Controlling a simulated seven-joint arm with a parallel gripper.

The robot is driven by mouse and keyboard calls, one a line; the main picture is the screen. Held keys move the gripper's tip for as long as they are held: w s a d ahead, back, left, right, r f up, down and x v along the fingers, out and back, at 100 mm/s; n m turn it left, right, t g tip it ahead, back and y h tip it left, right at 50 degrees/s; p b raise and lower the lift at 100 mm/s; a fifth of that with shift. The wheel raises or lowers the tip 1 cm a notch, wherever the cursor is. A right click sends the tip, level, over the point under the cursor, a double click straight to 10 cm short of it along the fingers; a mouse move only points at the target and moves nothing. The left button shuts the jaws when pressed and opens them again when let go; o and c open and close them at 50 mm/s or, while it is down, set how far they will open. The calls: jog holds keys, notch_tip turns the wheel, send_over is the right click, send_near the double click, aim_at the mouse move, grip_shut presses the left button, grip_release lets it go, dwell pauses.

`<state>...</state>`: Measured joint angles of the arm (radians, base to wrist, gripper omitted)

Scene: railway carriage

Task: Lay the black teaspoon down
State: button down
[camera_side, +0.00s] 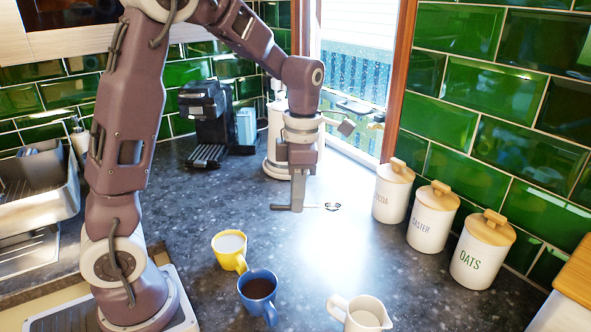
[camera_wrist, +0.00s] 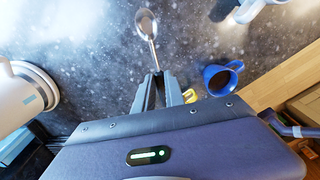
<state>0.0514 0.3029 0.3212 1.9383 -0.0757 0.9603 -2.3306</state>
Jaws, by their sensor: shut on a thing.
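The black teaspoon (camera_side: 332,206) looks dark along its handle with a shiny bowl. It lies roughly level across my gripper (camera_side: 297,208), the bowl out to the right and the handle end to the left. In the wrist view the teaspoon (camera_wrist: 146,26) points away from my gripper (camera_wrist: 156,78), which is shut on its handle. The spoon is low over the dark speckled worktop (camera_side: 330,240); I cannot tell whether it touches it. The gripped part of the handle is hidden by the fingers.
A yellow mug (camera_side: 229,252) of pale liquid and a blue mug (camera_side: 258,290) of dark liquid stand in front. A white jug (camera_side: 360,314) is at the front edge. Several lidded canisters (camera_side: 432,217) line the right wall. The worktop between is clear.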

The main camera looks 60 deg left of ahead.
send_over(297, 253)
jog(key=shift+t, duration=0.3)
notch_tip(297, 253, down, 6)
jog(key=shift+r, duration=0.25)
jog(key=shift+f, duration=3.25)
jog(key=c, duration=1.3)
grip_release()
jog(key=shift+r, duration=0.15)
notch_tip(297, 253, up, 7)
jog(key=shift+f, duration=0.1)
